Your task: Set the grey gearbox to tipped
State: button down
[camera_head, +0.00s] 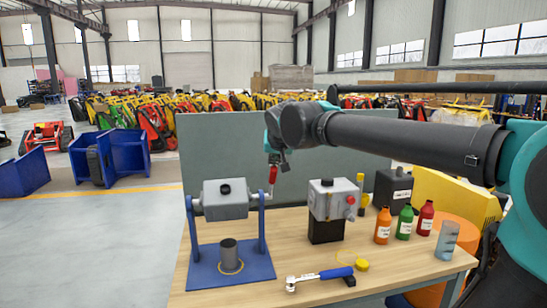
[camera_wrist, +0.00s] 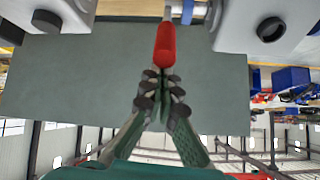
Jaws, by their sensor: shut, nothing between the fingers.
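The grey gearbox (camera_head: 225,203) hangs between two blue posts of a blue stand (camera_head: 205,272), its black cap facing up. It looks level. A red crank handle (camera_head: 273,175) points upward at its right side. In the wrist view, which looks upside down, the gearbox (camera_wrist: 240,22) is at the upper right and the red handle (camera_wrist: 166,46) at the top middle. My gripper (camera_wrist: 160,76) is shut and empty, its fingertips at the handle's free end; I cannot tell if they touch. In the head view, my gripper (camera_head: 274,158) is just above the handle.
A dark grey cup (camera_head: 229,252) stands on the stand's base below the gearbox. To the right are another grey box with a red knob (camera_head: 350,200), several bottles and a black case (camera_head: 392,188). A ratchet wrench (camera_head: 318,277) lies in front. A grey panel (camera_head: 215,140) stands behind.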

jog(key=s+d+f+t+y, duration=0.1)
jog(key=s+d+f+t, duration=0.3)
jog(key=s+f, duration=0.6)
notch_tip(320, 180, down, 11)
jog(key=a, duration=0.1)
jog(key=shift+w+f+t, duration=0.15)
jog(key=shift+w+t, duration=0.1)
jog(key=shift+t, duration=0.15)
jog(key=shift+w+a+f, duration=0.2)
jog(key=shift+w+f, duration=0.1)
jog(key=shift+w, duration=0.2)
jog(key=shift+a, duration=0.1)
